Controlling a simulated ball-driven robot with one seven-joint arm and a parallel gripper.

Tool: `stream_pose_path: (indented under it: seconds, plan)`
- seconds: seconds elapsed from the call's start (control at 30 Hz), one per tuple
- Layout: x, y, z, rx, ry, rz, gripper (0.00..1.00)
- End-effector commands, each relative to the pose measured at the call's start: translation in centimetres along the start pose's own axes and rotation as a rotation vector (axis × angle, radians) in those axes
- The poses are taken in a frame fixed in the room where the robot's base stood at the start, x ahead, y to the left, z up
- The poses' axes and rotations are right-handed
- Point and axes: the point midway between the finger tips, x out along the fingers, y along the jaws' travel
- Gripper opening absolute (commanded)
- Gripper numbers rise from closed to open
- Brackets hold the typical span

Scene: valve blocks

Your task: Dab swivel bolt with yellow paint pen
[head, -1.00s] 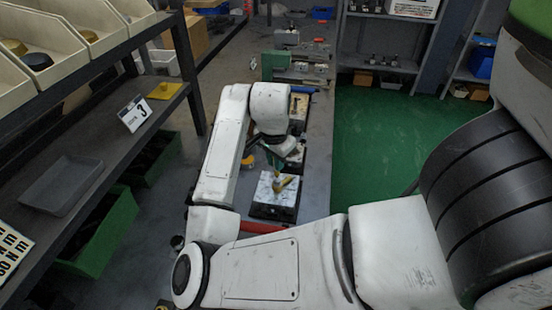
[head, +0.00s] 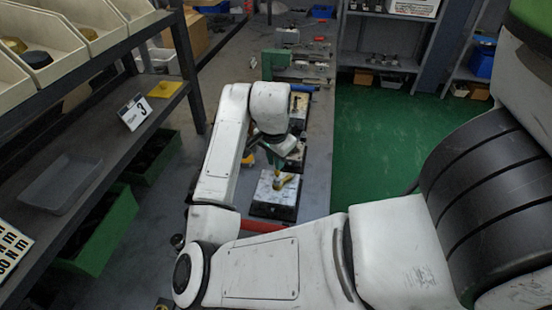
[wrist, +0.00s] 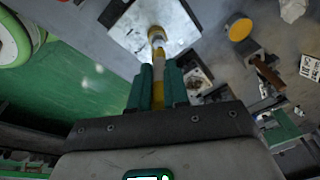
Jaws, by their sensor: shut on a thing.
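My gripper (wrist: 159,85) has green fingers and is shut on the yellow paint pen (wrist: 158,65). The pen points away from the wrist, toward the top of a pale valve block (wrist: 126,33). In the head view, this block (head: 259,191) sits on a dark base at the near end of the bench, under my gripper (head: 279,159). A yellow part (head: 287,183) shows at the block's top. The pen and this part overlap, so I cannot tell whether the tip touches. The swivel bolt cannot be made out clearly.
More blocks and fixtures (head: 298,105) stand farther along the bench (head: 318,130). A yellow round thing (wrist: 239,29) lies beside the block. A dark shelf rack (head: 100,135) with bins is at the left. Green floor (head: 375,145) is open at the right.

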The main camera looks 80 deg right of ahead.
Motion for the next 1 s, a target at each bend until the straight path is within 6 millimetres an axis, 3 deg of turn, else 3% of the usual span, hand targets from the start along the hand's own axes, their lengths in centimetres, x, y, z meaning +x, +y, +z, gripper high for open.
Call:
stream_pose_path:
  seconds: [1.0]
  plan:
    - [0.72, 0.08, 0.13, -0.001, 0.0, 0.001, 0.0]
